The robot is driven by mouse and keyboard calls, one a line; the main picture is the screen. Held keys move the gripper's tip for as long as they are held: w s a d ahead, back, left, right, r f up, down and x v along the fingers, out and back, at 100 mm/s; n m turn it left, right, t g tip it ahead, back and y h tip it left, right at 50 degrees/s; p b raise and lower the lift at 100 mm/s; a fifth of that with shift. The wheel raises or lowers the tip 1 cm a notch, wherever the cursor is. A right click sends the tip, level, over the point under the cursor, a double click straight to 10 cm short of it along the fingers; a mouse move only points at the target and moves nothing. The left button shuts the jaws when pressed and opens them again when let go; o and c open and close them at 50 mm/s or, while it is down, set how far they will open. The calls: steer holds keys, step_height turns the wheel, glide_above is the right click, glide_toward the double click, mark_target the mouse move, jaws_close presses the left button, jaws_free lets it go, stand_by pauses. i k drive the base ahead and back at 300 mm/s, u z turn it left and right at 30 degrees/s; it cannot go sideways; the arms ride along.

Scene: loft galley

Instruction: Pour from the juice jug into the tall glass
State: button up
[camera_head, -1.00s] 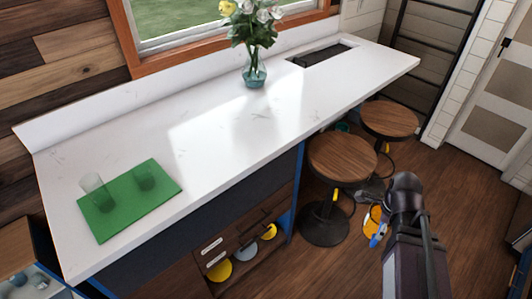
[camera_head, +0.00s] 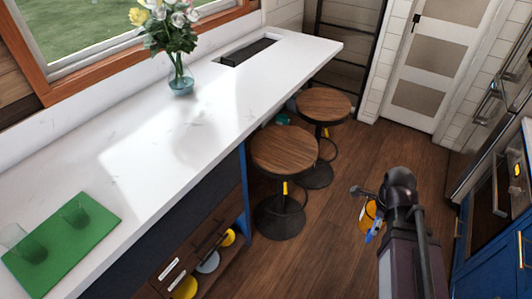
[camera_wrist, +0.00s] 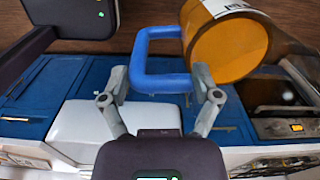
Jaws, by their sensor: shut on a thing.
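The juice jug (camera_wrist: 232,48) is amber-orange with a pale label and a blue handle (camera_wrist: 160,82). My gripper (camera_wrist: 158,88) is shut on the handle. In the head view the jug (camera_head: 368,216) shows partly behind my arm, over the floor and away from the counter. Two clear glasses stand on a green mat (camera_head: 42,266) at the counter's near left. The left one (camera_head: 14,238) looks taller; the other (camera_head: 75,213) looks shorter. My gripper is far to the right of both.
The white counter (camera_head: 130,165) is mostly bare. A flower vase (camera_head: 181,82) stands at its back, near a sunken dark basin (camera_head: 247,51). Two round stools (camera_head: 285,150) stand at its front side. Blue cabinets and an oven (camera_head: 500,205) are at the right. Wooden floor lies open between.

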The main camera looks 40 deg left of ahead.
mark_target(25, 246)
steer(key=u, duration=0.05)
steer(key=i, duration=0.4)
steer(key=u, duration=1.55)
